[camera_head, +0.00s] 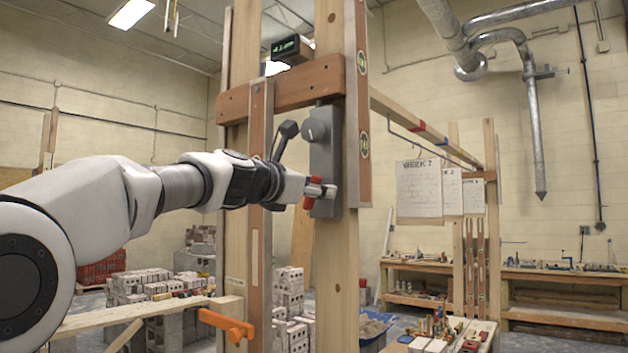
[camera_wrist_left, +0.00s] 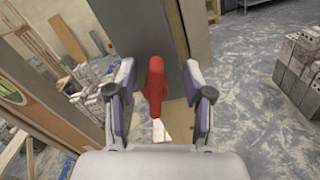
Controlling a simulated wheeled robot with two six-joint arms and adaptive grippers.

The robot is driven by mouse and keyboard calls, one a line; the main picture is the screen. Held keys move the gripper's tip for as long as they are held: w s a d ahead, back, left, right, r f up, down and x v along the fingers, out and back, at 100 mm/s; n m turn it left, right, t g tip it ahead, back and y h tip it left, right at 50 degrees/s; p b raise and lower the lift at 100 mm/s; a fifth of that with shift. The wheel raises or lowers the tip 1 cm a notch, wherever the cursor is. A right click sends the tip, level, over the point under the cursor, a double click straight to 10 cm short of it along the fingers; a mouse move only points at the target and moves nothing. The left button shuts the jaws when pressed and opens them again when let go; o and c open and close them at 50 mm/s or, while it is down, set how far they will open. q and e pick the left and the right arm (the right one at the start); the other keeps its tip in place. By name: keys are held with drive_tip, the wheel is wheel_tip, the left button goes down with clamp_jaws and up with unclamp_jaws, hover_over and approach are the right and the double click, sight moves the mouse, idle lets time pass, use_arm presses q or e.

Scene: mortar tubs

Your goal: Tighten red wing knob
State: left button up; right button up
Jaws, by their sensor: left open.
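The red wing knob (camera_head: 312,192) is on the lower part of a grey panel (camera_head: 324,150) fixed to a wooden post. In the left wrist view the red wing knob (camera_wrist_left: 155,88) stands upright between the two fingers of my left gripper (camera_wrist_left: 160,108), with a gap on each side. My left gripper (camera_head: 320,190) is open around the knob in the head view and partly covers it. My right gripper is not in view.
Wooden posts with spirit levels (camera_head: 363,100) frame the panel. An orange clamp (camera_head: 228,326) is on a rail below my left arm. Stacked blocks (camera_head: 140,285) stand behind at the left. Workbenches (camera_head: 560,276) stand at the back right.

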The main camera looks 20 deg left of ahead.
use_arm(q)
drive_tip(key=shift+s+a, duration=0.1)
drive_tip(key=shift+a, duration=0.2)
drive_tip(key=shift+c, duration=0.7)
drive_tip(key=c, duration=0.6)
clamp_jaws()
